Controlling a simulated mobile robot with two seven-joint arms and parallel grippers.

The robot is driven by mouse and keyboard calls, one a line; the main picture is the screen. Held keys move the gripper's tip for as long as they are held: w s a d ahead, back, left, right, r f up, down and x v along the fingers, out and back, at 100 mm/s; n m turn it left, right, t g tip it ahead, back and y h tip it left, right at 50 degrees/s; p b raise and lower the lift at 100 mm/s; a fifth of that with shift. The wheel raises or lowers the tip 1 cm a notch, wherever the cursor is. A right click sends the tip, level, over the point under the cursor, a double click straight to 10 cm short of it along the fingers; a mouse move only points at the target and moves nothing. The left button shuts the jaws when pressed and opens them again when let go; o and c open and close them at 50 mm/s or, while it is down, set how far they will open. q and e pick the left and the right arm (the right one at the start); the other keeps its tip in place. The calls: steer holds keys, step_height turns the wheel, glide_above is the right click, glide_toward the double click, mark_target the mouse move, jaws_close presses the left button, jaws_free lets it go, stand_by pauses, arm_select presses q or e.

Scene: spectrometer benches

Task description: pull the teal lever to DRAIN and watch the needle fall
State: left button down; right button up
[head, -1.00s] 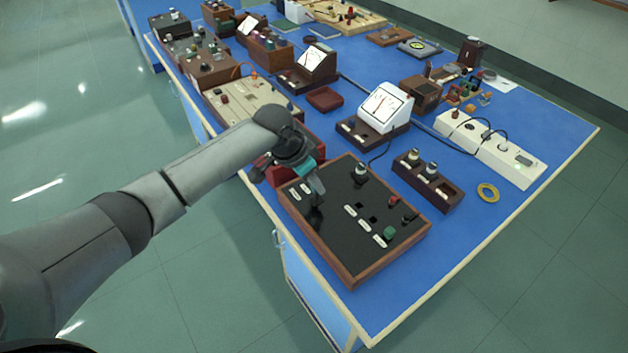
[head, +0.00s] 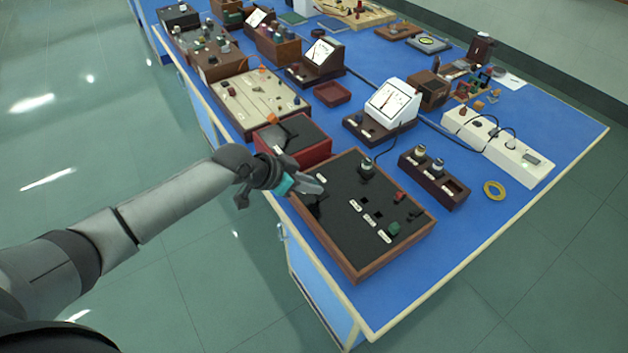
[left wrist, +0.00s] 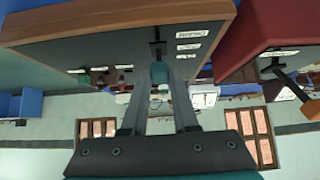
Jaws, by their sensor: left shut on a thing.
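The panel (head: 365,222) is a black board in a brown wooden frame at the front of the bench. My left gripper (head: 318,188) is at its left part, pointing right and low over the board. In the left wrist view the fingers are shut on the teal lever's knob (left wrist: 158,72), which hangs from a dark slot. White labels (left wrist: 193,34) sit beside that slot; I cannot read them surely. In the head view the gripper hides the lever. The white meter (head: 391,101) behind the panel has a thin needle, roughly upright. My right gripper is not in view.
A red box with a dark top (head: 318,146) and an orange-tipped lever (head: 272,118) stands close behind my gripper. A brown block with knobs (head: 433,177) and a yellow ring (head: 494,190) lie to the right. The blue bench top (head: 440,255) is clear at the front right.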

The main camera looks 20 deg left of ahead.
arm_select(q)
steer(key=shift+s+a+f+t+h+b, duration=0.3)
steer(key=shift+t+h+b, duration=0.15)
steer(key=shift+b, duration=0.3)
steer(key=c, duration=0.7)
jaws_free()
steer(key=shift+r, duration=0.1)
steer(key=p+v, duration=0.3)
steer(key=v, duration=1.2)
steer(key=shift+s, duration=0.15)
